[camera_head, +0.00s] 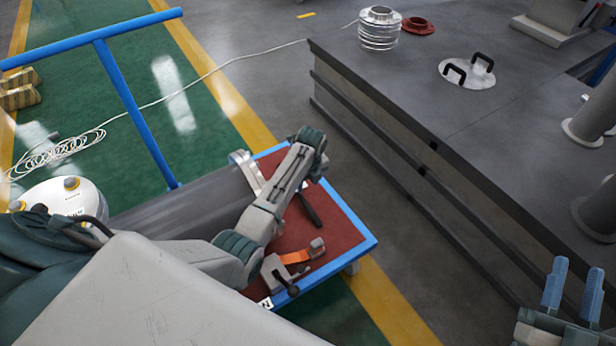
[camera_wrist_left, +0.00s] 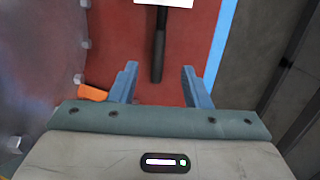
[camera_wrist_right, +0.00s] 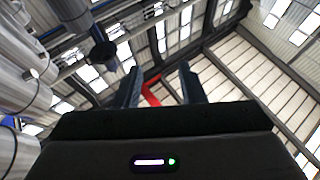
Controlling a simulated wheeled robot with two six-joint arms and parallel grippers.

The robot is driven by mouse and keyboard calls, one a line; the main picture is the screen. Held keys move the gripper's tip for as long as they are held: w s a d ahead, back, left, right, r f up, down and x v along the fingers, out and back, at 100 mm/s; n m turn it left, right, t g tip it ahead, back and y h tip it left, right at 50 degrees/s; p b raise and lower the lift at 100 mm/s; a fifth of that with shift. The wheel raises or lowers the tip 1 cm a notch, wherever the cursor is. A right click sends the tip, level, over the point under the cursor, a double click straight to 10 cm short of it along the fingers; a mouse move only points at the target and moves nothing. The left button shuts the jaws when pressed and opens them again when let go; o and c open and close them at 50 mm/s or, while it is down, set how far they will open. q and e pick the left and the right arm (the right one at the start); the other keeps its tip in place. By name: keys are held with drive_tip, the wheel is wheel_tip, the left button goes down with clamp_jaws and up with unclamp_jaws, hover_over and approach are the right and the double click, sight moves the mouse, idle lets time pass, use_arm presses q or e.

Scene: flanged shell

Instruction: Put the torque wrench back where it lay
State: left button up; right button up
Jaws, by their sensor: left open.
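A dark rod-like tool, seemingly the torque wrench (camera_wrist_left: 158,48), lies on the red surface of a blue-edged cart (camera_head: 347,240). Its dark handle shows in the head view (camera_head: 310,209); the rest is hidden by my left arm. In the left wrist view, my left gripper (camera_wrist_left: 158,72) is open above the tool, with the handle's near end between the fingers and no contact visible. Its fingers are hidden in the head view. My right gripper (camera_head: 577,268) is open and empty at the lower right, fingers pointing up; it also shows in the right wrist view (camera_wrist_right: 159,68).
An orange item (camera_head: 295,257) and a metal clamp-like piece lie on the cart near the handle. A large grey cylinder (camera_head: 195,203) lies left of my arm. A dark grey workbench (camera_head: 460,120) stands right, carrying a lid with two black handles (camera_head: 467,72) and a flanged bellows (camera_head: 379,30).

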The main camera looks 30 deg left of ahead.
use_arm(q)
drive_tip(key=s+d+r+n+t, duration=0.2)
drive_tip(key=s+r+n+t, duration=0.5)
drive_tip(key=r, duration=0.4)
drive_tip(key=s+d+r+n+t+h, duration=0.1)
drive_tip(key=s+d+r+n+t, duration=0.1)
drive_tip(key=s+r+n+t, duration=0.5)
drive_tip(key=s+d+r+n+t+h, duration=0.1)
drive_tip(key=s+r+n+t, duration=0.6)
drive_tip(key=r, duration=0.8)
drive_tip(key=s+d+n, duration=0.1)
drive_tip(key=s+n, duration=0.1)
drive_tip(key=shift+s+r+n, duration=0.3)
drive_tip(key=shift+n, duration=0.1)
use_arm(e)
wheel_tip(320, 180, down, 3)
drive_tip(key=shift+w+r+g, duration=0.15)
drive_tip(key=shift+g, duration=0.75)
